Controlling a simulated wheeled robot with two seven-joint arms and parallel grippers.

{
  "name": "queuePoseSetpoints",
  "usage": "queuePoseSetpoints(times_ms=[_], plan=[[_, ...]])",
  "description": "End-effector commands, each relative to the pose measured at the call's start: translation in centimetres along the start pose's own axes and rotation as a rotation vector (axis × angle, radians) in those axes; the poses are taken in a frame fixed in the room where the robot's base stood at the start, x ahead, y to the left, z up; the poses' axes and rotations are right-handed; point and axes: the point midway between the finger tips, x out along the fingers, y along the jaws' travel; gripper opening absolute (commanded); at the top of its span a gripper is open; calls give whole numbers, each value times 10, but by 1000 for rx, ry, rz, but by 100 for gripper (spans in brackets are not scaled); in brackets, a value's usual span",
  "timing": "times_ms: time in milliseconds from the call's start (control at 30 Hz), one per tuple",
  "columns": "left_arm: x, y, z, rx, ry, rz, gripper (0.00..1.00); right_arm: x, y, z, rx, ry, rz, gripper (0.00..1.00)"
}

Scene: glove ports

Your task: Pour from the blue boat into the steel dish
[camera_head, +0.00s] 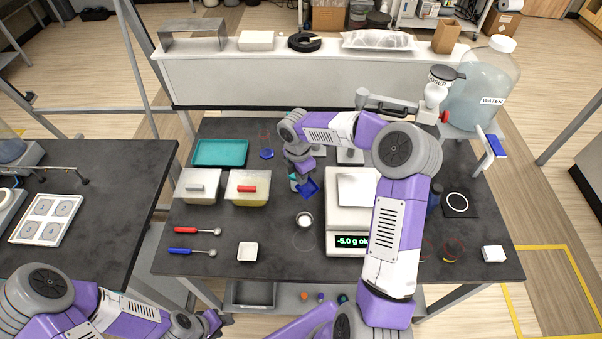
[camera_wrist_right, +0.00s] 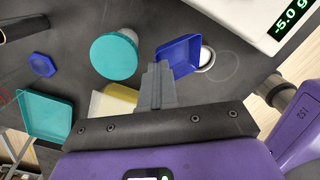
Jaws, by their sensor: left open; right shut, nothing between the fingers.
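The blue boat (camera_head: 309,187) is just beside my right gripper (camera_head: 301,180), near the table's middle. In the right wrist view the boat (camera_wrist_right: 180,53) lies right beside the fingertips of that gripper (camera_wrist_right: 155,72), which are shut together. I cannot tell whether they touch it, or what the boat holds. A small round dish (camera_head: 305,219), apparently the steel dish, stands just in front of the boat. In the right wrist view the boat partly covers this dish (camera_wrist_right: 207,60). My left gripper (camera_head: 213,324) is open, low at the bottom left, away from these things.
A scale (camera_head: 338,226) reading -5.0 g stands right of the dish. A teal round-topped thing (camera_wrist_right: 116,54) is left of my right fingertips. Lidded tubs (camera_head: 248,187), a teal tray (camera_head: 219,152) and a small white dish (camera_head: 247,252) lie left. The front middle is mostly clear.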

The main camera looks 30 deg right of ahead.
Motion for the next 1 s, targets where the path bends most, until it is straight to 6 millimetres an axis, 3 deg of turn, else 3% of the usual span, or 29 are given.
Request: queuePoseSetpoints(times_ms=[700, 1000], plan=[[-65, 24, 3, 0, 0, 0, 43, 4, 12, 9, -18, 192, -218, 0], [-67, 25, 3, 0, 0, 0, 43, 14, 16, 12, -28, 290, -333, 0]])
